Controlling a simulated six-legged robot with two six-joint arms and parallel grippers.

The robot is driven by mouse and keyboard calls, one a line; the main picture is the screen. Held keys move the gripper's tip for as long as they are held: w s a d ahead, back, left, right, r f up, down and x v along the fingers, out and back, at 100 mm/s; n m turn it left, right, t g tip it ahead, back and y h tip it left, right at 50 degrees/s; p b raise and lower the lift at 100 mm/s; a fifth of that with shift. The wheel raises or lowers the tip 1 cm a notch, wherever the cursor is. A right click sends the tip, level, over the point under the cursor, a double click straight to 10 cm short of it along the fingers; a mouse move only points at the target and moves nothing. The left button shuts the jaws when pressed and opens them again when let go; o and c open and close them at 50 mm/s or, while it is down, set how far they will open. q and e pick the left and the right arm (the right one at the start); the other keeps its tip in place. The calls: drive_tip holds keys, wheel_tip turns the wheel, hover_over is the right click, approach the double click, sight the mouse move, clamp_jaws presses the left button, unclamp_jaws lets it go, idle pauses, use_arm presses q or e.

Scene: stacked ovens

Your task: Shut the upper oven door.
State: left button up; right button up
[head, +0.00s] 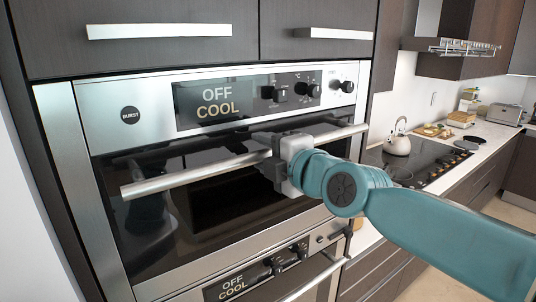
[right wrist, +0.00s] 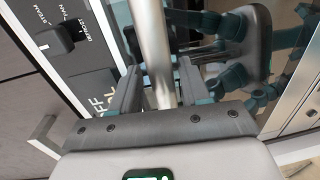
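The upper oven door (head: 165,228) is dark glass with a long steel bar handle (head: 190,177) across its top. The door looks upright, at or near the oven front; I cannot tell whether a narrow gap stays open. My right gripper (head: 268,160) is at the middle of the handle. In the right wrist view the handle (right wrist: 152,40) runs between the two fingers of my right gripper (right wrist: 158,88), with a small gap beside the left finger, so it is around the bar rather than clamped. My left gripper is out of view.
The control panel (head: 140,108) above the door shows OFF and COOL. A lower oven (head: 225,290) is beneath. At right are a hob (head: 440,170) with a kettle (head: 397,143), and a counter with a toaster (head: 505,114). Drawers (head: 150,55) are above the oven.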

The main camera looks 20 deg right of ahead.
drive_tip(key=shift+a, duration=0.15)
drive_tip(key=shift+s+d, duration=0.15)
drive_tip(key=shift+d, duration=0.1)
drive_tip(key=b+v, duration=0.4)
drive_tip(key=v, duration=1.1)
drive_tip(key=shift+s, duration=0.4)
drive_tip(key=shift+r, duration=0.1)
